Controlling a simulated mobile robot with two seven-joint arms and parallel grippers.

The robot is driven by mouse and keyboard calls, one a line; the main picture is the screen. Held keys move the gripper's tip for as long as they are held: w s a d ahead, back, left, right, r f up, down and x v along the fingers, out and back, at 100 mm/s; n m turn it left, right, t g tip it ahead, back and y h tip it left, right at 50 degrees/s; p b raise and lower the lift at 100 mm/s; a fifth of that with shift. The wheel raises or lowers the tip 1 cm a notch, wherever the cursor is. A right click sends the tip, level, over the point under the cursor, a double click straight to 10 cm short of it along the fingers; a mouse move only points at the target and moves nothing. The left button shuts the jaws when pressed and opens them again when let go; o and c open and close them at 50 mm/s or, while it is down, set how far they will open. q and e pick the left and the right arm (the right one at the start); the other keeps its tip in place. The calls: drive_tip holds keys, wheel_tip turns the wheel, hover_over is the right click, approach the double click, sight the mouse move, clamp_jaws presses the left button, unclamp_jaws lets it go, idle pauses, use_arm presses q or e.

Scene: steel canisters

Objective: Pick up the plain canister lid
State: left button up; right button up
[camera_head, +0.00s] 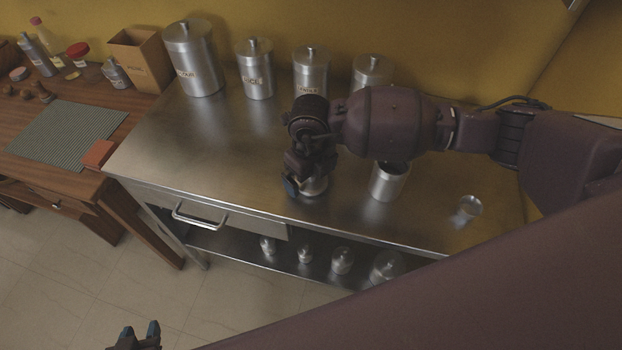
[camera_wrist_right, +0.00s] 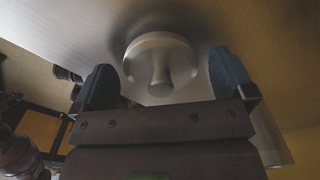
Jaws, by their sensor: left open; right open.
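The plain canister lid (camera_wrist_right: 160,66) is a round metal disc with a knob, lying on the steel counter. In the head view the lid (camera_head: 318,186) is partly hidden by my right gripper. My right gripper (camera_head: 302,188) is open just above it. In the wrist view, the blue fingertips of my right gripper (camera_wrist_right: 165,78) stand on either side of the lid, with the knob between them and pointing towards the palm; contact is not visible. An open, lidless canister (camera_head: 388,184) stands to the right of the lid. My left gripper (camera_head: 136,336) is open and empty at the bottom left.
Lidded canisters (camera_head: 192,62) line the back of the steel counter (camera_head: 190,135). A small metal cup (camera_head: 468,208) stands at the right. A wooden table (camera_head: 75,165) with a mat, bottles and a box adjoins on the left.

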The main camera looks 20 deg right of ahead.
drive_tip(key=shift+f, duration=0.35)
drive_tip(key=c, duration=0.9)
drive_tip(key=shift+o, duration=0.2)
drive_tip(key=shift+r, duration=0.1)
